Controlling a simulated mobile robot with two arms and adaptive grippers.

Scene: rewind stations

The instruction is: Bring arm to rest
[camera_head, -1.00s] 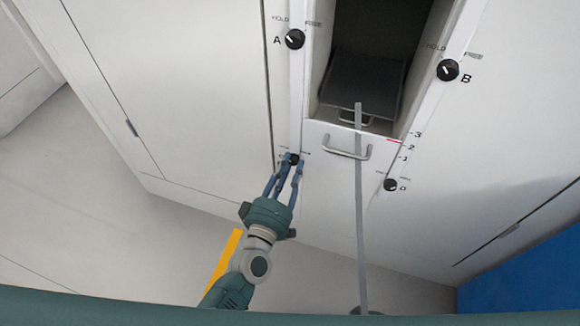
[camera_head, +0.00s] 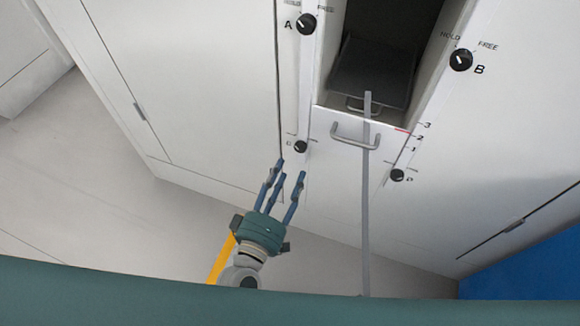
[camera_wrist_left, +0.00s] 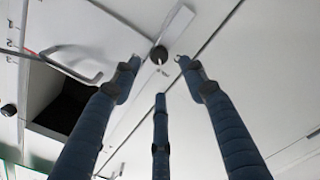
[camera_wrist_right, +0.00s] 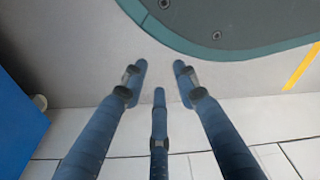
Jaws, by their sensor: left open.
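My left gripper (camera_head: 281,180) is open and empty in the head view, just below and apart from the lower left black knob (camera_head: 301,147). In the left wrist view my left gripper's spread fingers (camera_wrist_left: 160,75) point toward that knob (camera_wrist_left: 158,54), with a gap between. My right gripper (camera_wrist_right: 160,80) shows only in the right wrist view. Its fingers are apart with nothing between them, over the floor.
A white cabinet holds knob A (camera_head: 306,24), knob B (camera_head: 461,60) and a lower right knob (camera_head: 397,175). A handled drawer front (camera_head: 345,165) and a grey bar (camera_head: 366,220) stand between them. A blue surface (camera_head: 530,265) is at the lower right. Floor is clear at left.

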